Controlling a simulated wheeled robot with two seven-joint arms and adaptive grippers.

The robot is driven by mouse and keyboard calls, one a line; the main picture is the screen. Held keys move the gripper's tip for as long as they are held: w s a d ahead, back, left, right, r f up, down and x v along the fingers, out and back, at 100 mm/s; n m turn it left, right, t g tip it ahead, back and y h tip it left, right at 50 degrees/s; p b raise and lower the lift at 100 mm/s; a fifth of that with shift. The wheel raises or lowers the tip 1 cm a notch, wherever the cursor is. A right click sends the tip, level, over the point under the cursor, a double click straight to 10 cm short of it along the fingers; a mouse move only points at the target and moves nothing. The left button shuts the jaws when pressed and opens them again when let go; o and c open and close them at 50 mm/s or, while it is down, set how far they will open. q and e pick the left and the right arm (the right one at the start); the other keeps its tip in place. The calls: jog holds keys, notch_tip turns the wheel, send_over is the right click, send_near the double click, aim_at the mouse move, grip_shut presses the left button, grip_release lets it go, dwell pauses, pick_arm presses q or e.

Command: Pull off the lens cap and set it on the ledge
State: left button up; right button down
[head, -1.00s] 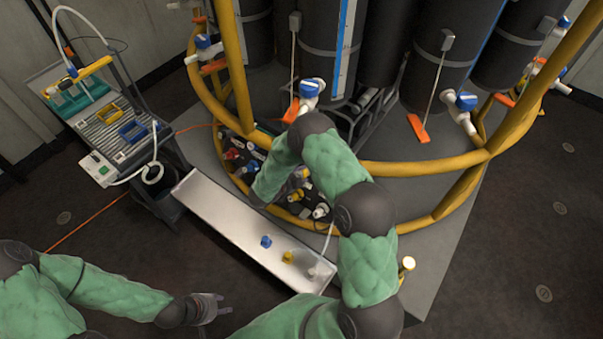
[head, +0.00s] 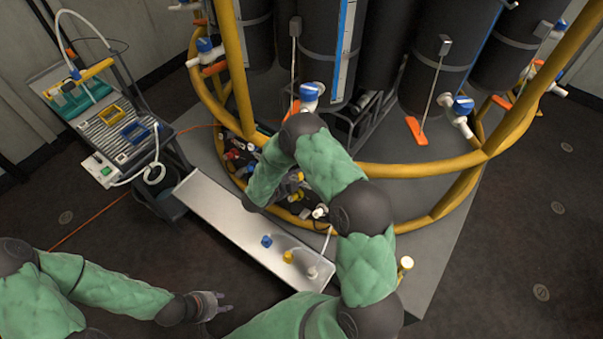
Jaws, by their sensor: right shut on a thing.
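The ledge (head: 225,212) appears to be the long pale metal shelf in front of the yellow-railed frame. On its near end sit a blue cap (head: 266,241), a yellow cap (head: 287,257) and a white piece (head: 313,272). My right gripper (head: 290,186) is behind the ledge, low among the small fittings inside the yellow rail. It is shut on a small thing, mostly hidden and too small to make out. I cannot pick out the lens cap for certain. My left gripper (head: 222,302) is open and empty, left of the ledge's near end.
Yellow rails (head: 420,168) curve around dark cylinders with blue-handled valves (head: 463,105). A cart (head: 120,130) with trays and a white hose stands at the left. An orange cable (head: 95,220) lies on the floor. The ledge's far half is bare.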

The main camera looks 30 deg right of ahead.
jog(key=shift+p+v, duration=0.6)
jog(key=shift+v, duration=0.6)
